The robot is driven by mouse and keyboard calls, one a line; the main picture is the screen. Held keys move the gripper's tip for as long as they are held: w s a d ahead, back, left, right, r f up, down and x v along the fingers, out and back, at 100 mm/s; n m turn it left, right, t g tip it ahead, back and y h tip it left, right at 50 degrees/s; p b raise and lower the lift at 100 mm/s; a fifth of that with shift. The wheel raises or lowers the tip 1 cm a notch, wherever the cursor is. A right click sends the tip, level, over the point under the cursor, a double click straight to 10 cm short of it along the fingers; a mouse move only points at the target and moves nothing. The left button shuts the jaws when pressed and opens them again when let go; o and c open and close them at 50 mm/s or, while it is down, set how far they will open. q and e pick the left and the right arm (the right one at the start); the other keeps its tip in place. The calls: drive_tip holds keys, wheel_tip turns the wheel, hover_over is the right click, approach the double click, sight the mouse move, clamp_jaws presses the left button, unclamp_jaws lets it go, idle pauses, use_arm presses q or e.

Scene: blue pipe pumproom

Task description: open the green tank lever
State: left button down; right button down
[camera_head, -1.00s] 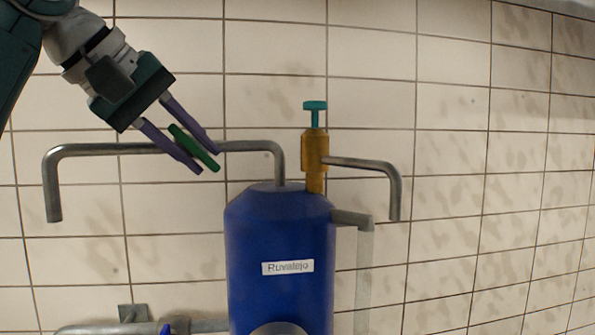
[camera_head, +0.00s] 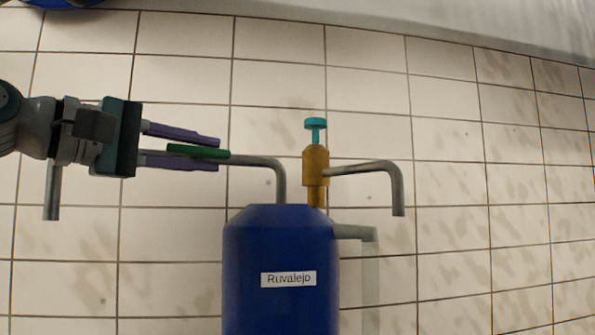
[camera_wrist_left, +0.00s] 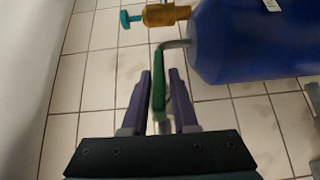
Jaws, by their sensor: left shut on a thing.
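The green tank lever (camera_head: 198,151) lies between the purple fingers of my left gripper (camera_head: 220,148), in front of the grey pipe at the left of the blue tank (camera_head: 280,275). My left gripper is shut on the lever. In the head view the lever looks nearly level. The left wrist view shows the lever (camera_wrist_left: 158,95) between the two fingers (camera_wrist_left: 161,80). The lever's mount is hidden by the fingers. My right gripper is not in view.
The grey pipe (camera_head: 262,162) bends down into the tank top. A brass valve (camera_head: 316,166) with a teal knob (camera_head: 315,124) and a bent spout (camera_head: 372,167) stands right of it. A tiled wall (camera_head: 450,230) is behind.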

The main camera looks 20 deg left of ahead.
use_arm(q)
drive_tip(key=shift+a, duration=0.1)
idle(0.5)
drive_tip(key=c, duration=0.9)
unclamp_jaws()
drive_tip(key=b+v, duration=0.1)
drive_tip(key=v, duration=0.8)
drive_tip(key=shift+s+a+f, duration=0.1)
drive_tip(key=shift+s+f, duration=0.1)
drive_tip(key=shift+s, duration=0.2)
